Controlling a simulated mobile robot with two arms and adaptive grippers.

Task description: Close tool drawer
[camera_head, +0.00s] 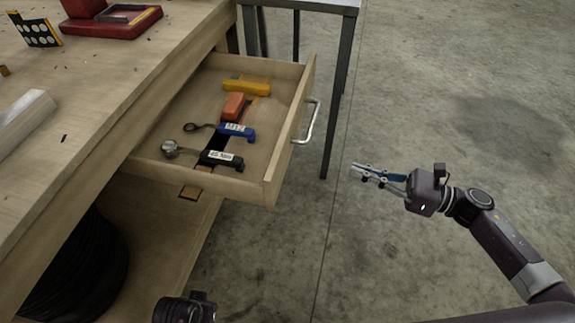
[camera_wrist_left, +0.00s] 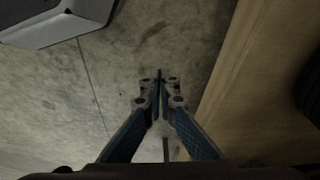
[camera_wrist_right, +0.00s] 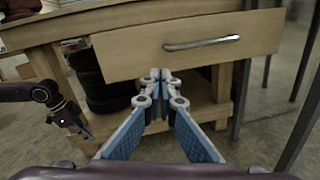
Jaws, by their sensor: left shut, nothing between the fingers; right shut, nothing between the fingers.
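The wooden tool drawer (camera_head: 285,135) is pulled out from the workbench, with its metal handle (camera_head: 307,122) on the front panel. The drawer front (camera_wrist_right: 130,55) and handle (camera_wrist_right: 200,43) also show in the right wrist view. My right gripper (camera_head: 354,169) is shut and empty, to the right of the drawer front and apart from it. It shows in the right wrist view (camera_wrist_right: 158,76), below the handle in the picture. My left gripper (camera_wrist_left: 160,78) is shut and empty over the floor; in the head view only its wrist shows at the bottom edge.
Inside the drawer lie a yellow tool (camera_head: 246,88), an orange item (camera_head: 234,106), a blue-handled tool (camera_head: 236,130) and a black-handled tool (camera_head: 220,157). The wooden bench (camera_head: 100,85) is at left. A metal-legged table (camera_head: 340,85) stands behind. Floor (camera_head: 440,110) at right is clear.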

